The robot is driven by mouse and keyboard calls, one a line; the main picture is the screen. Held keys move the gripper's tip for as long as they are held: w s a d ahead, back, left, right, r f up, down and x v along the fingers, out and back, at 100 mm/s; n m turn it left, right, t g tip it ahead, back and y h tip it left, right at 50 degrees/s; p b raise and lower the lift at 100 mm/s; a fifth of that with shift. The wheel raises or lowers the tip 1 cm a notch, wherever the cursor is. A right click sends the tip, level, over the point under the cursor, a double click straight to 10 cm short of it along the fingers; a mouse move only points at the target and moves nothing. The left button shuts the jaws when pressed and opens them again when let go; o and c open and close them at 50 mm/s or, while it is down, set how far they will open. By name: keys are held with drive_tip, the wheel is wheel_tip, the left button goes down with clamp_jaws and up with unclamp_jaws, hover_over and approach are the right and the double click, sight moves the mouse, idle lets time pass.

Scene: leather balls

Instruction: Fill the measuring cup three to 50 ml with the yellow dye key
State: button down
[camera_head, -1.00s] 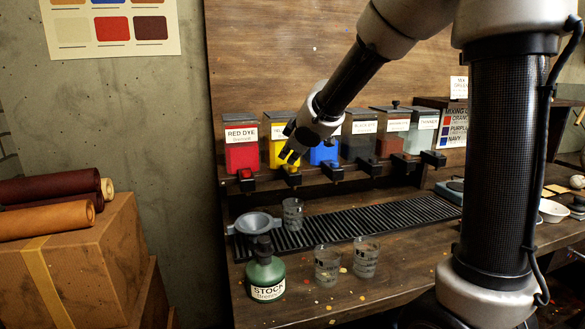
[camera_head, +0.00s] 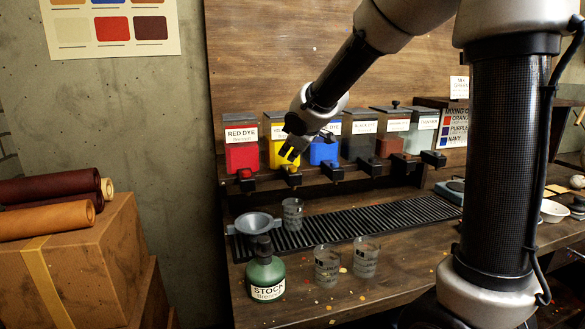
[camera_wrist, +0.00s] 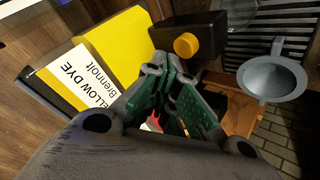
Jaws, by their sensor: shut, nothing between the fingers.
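The yellow dye dispenser (camera_head: 270,152) stands on the back shelf, second from the left. Its black tap carries a round yellow key (camera_wrist: 186,45), clear in the wrist view. My gripper (camera_head: 290,157) is shut and empty, just above and in front of that tap, apart from the key. It also shows in the wrist view (camera_wrist: 172,95), beside the dispenser. A clear measuring cup (camera_head: 292,214) stands on the rack below the yellow tap; no yellow shows in it. Two more cups, one on the left (camera_head: 327,265) and one on the right (camera_head: 365,256), stand in front. I cannot read which is three.
A grey funnel (camera_head: 258,222) sits left of the rack cup, with a green stock bottle (camera_head: 265,274) in front. The red (camera_head: 241,152) and blue (camera_head: 324,150) dispensers flank the yellow one. The black ribbed rack (camera_head: 385,220) is clear to the right.

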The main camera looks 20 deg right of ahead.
sight(288, 171)
drive_tip(key=shift+r, duration=0.1)
drive_tip(key=shift+r, duration=2.45)
drive_tip(key=shift+a, duration=0.15)
idle(1.7)
